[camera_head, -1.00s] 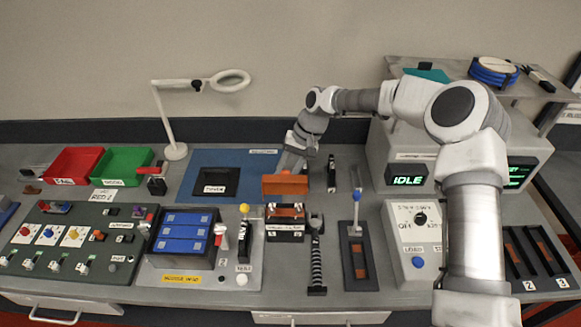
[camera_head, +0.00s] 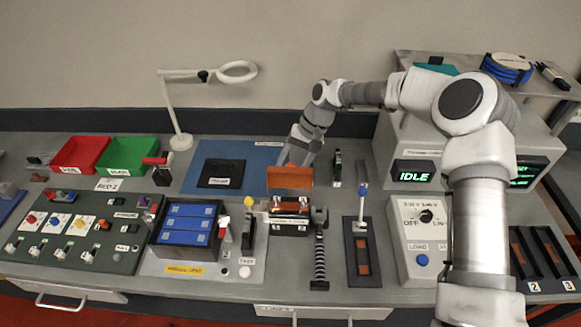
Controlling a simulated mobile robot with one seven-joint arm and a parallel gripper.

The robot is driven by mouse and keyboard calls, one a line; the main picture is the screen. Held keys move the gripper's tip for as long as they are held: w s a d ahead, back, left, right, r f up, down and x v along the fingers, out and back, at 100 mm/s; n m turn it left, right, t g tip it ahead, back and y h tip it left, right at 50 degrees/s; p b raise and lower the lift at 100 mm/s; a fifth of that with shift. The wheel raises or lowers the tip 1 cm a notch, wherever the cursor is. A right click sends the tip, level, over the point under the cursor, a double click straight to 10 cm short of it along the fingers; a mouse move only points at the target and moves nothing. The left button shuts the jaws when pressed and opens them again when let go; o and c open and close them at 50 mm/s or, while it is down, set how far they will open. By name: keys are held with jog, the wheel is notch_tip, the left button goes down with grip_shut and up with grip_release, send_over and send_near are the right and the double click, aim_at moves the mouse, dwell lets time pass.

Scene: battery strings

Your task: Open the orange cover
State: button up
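The orange cover (camera_head: 290,177) stands raised, roughly upright, at the back of a small black box (camera_head: 289,226) on the bench. Under it, the box's top shows an orange-brown strip and light metal parts. My gripper (camera_head: 297,157) is right behind the cover's top edge, coming down from the back. Its fingertips are partly hidden by the cover. I cannot tell whether it touches the cover or whether its fingers are open or shut.
A lever switch (camera_head: 361,220) and a black ribbed handle (camera_head: 319,255) stand to the right of the box. A blue battery block (camera_head: 186,230) and a yellow-knobbed lever (camera_head: 248,220) are to the left. A blue mat (camera_head: 240,152) lies behind. A lamp (camera_head: 180,115) stands at the back left.

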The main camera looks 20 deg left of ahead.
jog(key=b+v, duration=0.2)
jog(key=v, duration=1.5)
jog(key=shift+r, duration=0.3)
jog(key=shift+d, duration=0.1)
